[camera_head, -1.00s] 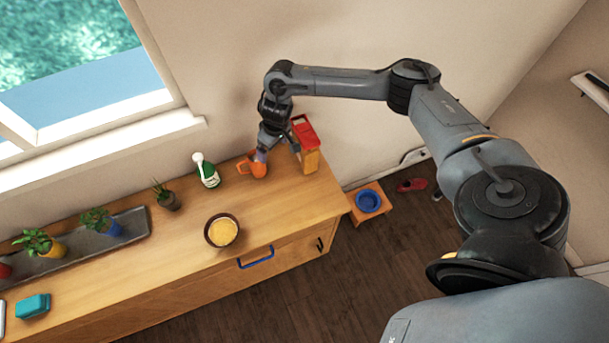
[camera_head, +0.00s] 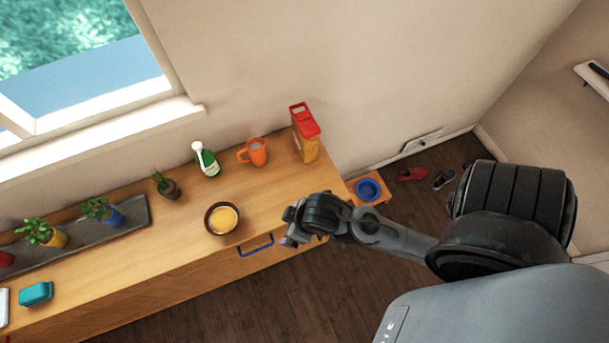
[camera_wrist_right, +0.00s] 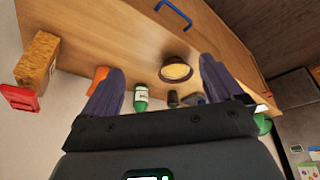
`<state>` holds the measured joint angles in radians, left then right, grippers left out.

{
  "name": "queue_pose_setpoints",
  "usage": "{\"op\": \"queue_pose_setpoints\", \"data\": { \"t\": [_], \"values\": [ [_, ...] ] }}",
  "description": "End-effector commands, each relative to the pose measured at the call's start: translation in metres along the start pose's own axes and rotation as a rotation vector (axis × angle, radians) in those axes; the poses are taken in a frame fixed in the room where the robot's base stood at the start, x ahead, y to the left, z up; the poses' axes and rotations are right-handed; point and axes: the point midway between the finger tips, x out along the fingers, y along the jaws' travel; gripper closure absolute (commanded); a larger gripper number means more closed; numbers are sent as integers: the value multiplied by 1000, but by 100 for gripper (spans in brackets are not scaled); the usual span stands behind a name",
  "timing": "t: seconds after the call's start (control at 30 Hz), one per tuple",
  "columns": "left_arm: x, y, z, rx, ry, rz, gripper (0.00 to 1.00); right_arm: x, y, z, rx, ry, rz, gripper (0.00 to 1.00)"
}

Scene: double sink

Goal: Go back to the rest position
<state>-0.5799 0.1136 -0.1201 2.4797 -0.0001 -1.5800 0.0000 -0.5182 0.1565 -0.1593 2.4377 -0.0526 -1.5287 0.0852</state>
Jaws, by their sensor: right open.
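My right gripper (camera_head: 287,241) is drawn back to the front edge of the wooden counter (camera_head: 175,240), near the blue drawer handle (camera_head: 256,246). In the right wrist view its two dark fingers (camera_wrist_right: 160,95) are spread apart with nothing between them. The orange mug (camera_head: 256,152) stands on the counter near the wall, apart from the gripper. The mug is partly hidden behind a finger in the right wrist view (camera_wrist_right: 99,77). My left gripper is not in view.
A red-topped orange box (camera_head: 306,135), a green-and-white bottle (camera_head: 206,160) and a bowl with yellow contents (camera_head: 223,219) stand on the counter. Several potted plants line the grey tray (camera_head: 134,222). A blue bowl (camera_head: 368,189) sits on a low stand beyond the counter's right end.

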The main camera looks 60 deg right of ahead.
Motion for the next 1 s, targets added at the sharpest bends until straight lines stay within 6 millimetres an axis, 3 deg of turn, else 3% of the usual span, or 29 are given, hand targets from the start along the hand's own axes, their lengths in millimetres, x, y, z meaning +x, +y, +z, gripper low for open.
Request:
{"op": "queue_pose_setpoints", "data": {
  "t": [0.07,0.2,0.57,0.77,1.0],
  "values": [
    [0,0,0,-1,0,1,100,-6,5,15,17,-38,-1,6],
    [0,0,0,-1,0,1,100,-10,9,26,24,-65,0,6],
    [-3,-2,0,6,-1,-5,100,-13,10,24,22,-66,0,6],
    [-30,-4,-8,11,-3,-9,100,-39,10,14,21,-65,0,6],
    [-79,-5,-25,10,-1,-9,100,-87,12,-5,21,-65,-1,6]
  ]
}}
